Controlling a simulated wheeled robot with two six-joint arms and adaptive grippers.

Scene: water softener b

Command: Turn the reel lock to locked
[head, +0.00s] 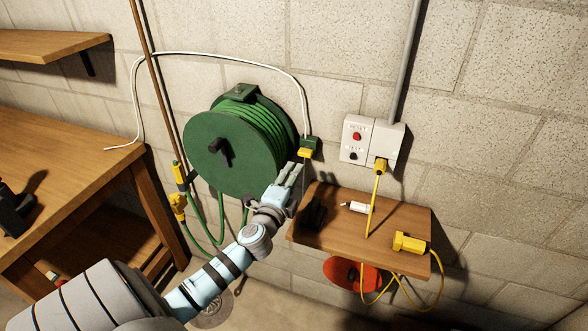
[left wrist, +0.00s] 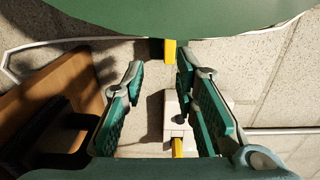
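A green hose reel (head: 222,152) is mounted on the block wall, with a black handle on its front disc. A small dark green block (head: 310,143) with a yellow tab (head: 305,153) sits at the reel's right edge; I cannot tell for certain that this is the reel lock. The yellow tab also shows in the left wrist view (left wrist: 170,50), beyond the fingers. My left gripper (head: 296,170) is just below the tab, apart from it. Its fingers are spread with nothing between them, as the left wrist view (left wrist: 160,82) shows. My right gripper is not in view.
A wooden shelf (head: 400,215) with a white plug and a yellow connector (head: 408,242) is right of my left gripper. A white outlet box (head: 372,140) with a yellow plug is above it. A wooden bench (head: 60,170) stands at left. A red disc (head: 350,272) is below the shelf.

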